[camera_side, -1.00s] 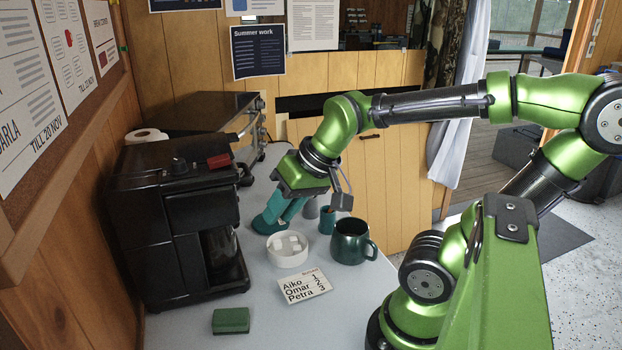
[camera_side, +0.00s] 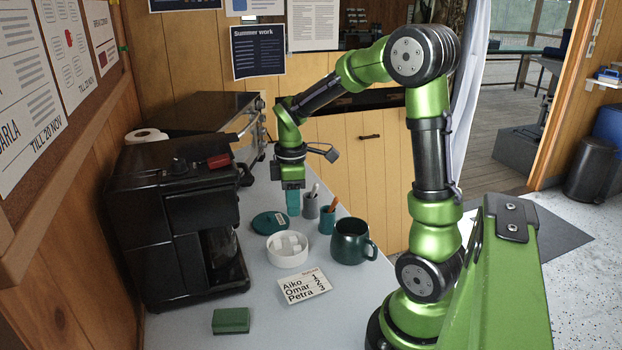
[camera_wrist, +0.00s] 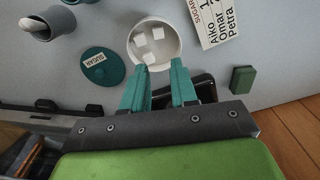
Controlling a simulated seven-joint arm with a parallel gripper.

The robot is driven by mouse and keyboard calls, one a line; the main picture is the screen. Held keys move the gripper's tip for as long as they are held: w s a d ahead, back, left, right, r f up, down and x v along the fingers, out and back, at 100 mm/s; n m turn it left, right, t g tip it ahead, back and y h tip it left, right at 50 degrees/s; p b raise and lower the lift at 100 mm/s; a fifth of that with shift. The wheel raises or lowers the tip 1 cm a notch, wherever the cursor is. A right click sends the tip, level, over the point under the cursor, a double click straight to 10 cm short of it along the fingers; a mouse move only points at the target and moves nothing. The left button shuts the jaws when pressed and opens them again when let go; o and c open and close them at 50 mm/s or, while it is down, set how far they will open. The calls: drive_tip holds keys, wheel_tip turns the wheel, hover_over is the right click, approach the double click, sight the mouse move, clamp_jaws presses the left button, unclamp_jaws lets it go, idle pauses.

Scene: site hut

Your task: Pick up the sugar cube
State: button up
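Several white sugar cubes (camera_side: 291,242) lie in a round white bowl (camera_side: 287,262) on the counter. In the wrist view the cubes (camera_wrist: 157,33) show loose inside the bowl (camera_wrist: 133,46), ahead of my fingertips. My gripper (camera_side: 293,213) points down, above the counter behind the bowl, apart from it. In the wrist view its two teal fingers (camera_wrist: 161,66) are spread with nothing between them. A teal lid (camera_side: 270,223) lies flat behind and left of the bowl; the wrist view shows the lid (camera_wrist: 103,70) with a "SUGAR" label.
A grey cup (camera_side: 311,208) and a teal cup (camera_side: 327,219), each holding something upright, stand behind the dark green mug (camera_side: 352,244), right of the bowl. A card (camera_side: 304,287) and green block (camera_side: 231,320) lie in front. A black coffee machine (camera_side: 175,220) stands left.

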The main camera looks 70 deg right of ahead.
sight(295, 248)
wheel_tip(295, 248, down, 13)
drive_tip(key=shift+d+r, duration=0.1)
drive_tip(key=shift+r, duration=0.05)
idle(0.4)
drive_tip(key=shift+c, duration=0.2)
drive_tip(key=c, duration=0.3)
